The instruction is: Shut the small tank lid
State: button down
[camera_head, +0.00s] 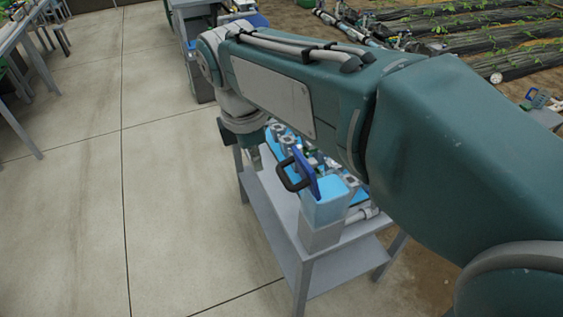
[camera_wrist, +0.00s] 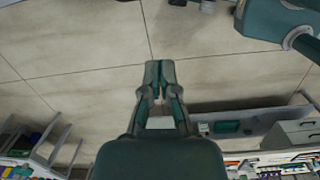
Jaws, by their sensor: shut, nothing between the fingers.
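The small tank (camera_head: 326,207) is a light blue box on a grey block at the near end of the skid table. Its dark blue lid (camera_head: 307,180) stands up steeply, open, with a black loop handle (camera_head: 288,174) on its left side. My gripper (camera_wrist: 160,72) is shut and empty, its two fingertips together in the wrist view. In the head view my wrist is beyond and left of the lid, apart from it, and the fingers are mostly hidden. Neither tank nor lid can be made out in the wrist view.
The grey table (camera_head: 265,210) carries a blue skid panel with pipes and fittings, partly hidden by my arm. Open concrete floor (camera_head: 75,200) lies to the left. Other benches stand at far left and behind. Plant beds (camera_head: 470,30) lie at back right.

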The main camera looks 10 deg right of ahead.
jog(key=w+d+f+n, duration=0.1)
jog(key=w+d+f, duration=0.1)
jog(key=f, duration=0.6)
jog(key=shift+d, duration=0.55)
